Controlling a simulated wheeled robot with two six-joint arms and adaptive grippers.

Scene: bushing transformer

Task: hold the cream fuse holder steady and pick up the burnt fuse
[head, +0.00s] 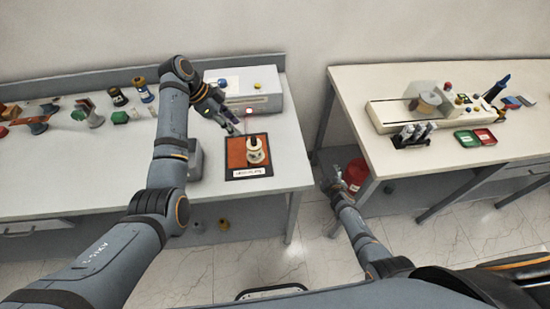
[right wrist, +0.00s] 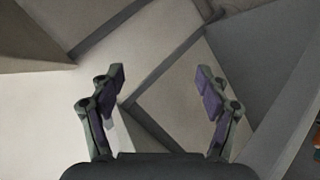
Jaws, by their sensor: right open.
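The cream fuse holder (head: 256,154) stands on an orange mat with a dark border (head: 236,155) at the right end of the left table. I cannot make out a burnt fuse apart from it. My left gripper (head: 234,128) is at the mat's upper left corner, apart from the holder in the picture; its jaw opening is too small to tell. My right gripper (head: 329,181) hangs beyond the left table's right edge, far from the holder. In the right wrist view the right gripper (right wrist: 161,85) is open, with nothing between its fingers.
A grey box with a yellow button (head: 268,97) stands behind the mat. Several coloured parts, such as a green one (head: 120,117), lie at the left. A gap over the floor separates the right table (head: 480,180), which holds a fixture, a red tray (head: 485,136) and tools. A red bin (head: 356,172) stands below.

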